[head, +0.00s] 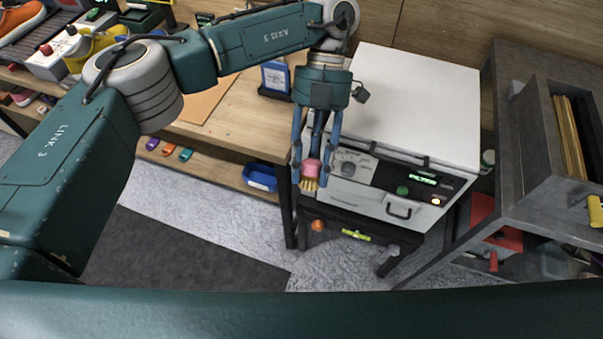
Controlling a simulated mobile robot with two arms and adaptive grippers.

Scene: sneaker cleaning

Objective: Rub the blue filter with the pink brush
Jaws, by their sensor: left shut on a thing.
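My left gripper (310,178) points down in front of the white machine's left edge, with its blue fingers shut on the pink brush (312,168). Pale bristles show below the brush's pink body. No thing is clearly the blue filter. A blue-framed panel (275,76) stands on the wooden bench, left of my gripper and apart from it. A blue tray-like item (261,178) is on the lower shelf, left of the brush. I cannot tell whether either is the filter. My right gripper is not in view.
The white machine (420,100) has a front panel with a knob, a green display and a drawer handle. A grey shelf unit (500,130) stands at the right, holding a red item (482,210). Sneakers and gadgets fill the bench's far left. Grey floor lies open below.

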